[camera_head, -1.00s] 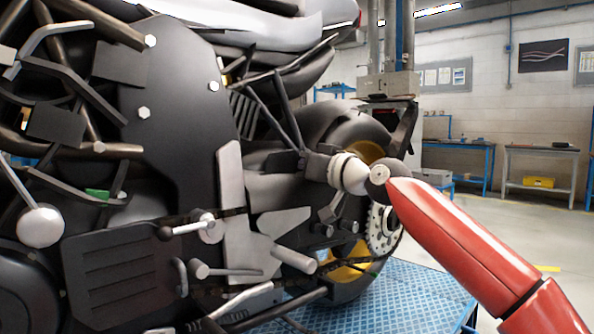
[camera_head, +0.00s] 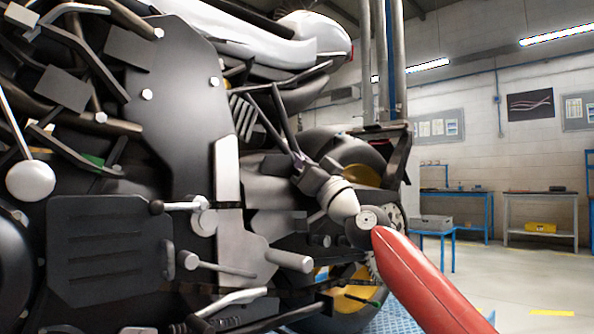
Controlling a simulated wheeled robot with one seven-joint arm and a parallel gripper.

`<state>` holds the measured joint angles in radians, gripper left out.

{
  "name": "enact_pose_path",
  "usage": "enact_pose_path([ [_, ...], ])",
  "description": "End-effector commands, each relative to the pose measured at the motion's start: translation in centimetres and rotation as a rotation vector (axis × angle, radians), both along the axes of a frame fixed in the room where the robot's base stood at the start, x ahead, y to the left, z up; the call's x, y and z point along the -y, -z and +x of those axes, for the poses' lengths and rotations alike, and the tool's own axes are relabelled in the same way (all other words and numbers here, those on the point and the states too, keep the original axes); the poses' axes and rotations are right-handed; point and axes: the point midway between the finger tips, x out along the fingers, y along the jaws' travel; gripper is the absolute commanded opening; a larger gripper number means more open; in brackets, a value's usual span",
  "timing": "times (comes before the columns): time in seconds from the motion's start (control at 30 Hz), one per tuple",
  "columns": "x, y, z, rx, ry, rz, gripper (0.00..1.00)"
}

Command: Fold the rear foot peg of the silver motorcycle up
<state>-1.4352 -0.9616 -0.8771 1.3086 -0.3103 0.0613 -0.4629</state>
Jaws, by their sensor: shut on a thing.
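The silver motorcycle (camera_head: 228,35) fills the left and middle of the head view, its dark side parts facing me. Thin dark bars (camera_head: 287,122) form a rear peg hanger that narrows downward. My gripper (camera_head: 302,167) is at the hanger's lower end, shut on what appears to be the rear foot peg (camera_head: 298,158). The jaws hide most of the peg, so its exact angle cannot be told. My pale wrist and red arm run from there down to the lower right.
The rear wheel (camera_head: 350,285) and its brake disc are close behind my wrist. Silver pegs and levers (camera_head: 290,260) stick out lower left of it. A blue patterned platform (camera_head: 395,318) lies below. Workbenches (camera_head: 540,205) stand far right, with open floor before them.

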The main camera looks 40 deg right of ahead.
Motion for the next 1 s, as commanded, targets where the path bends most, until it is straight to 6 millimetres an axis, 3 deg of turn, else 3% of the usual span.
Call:
enact_pose_path([
  [0.47,0.13,-0.3,-0.15,0.019,0.004,0.003,0.0],
  [0.5,0.13,-0.31,-0.15,0.019,0.004,0.003,0.26],
  [0.63,0.1,-0.26,-0.12,0.019,0.003,0.002,0.43],
  [1.0,0.18,0.39,-0.66,0.016,0.002,0.002,0.43],
])
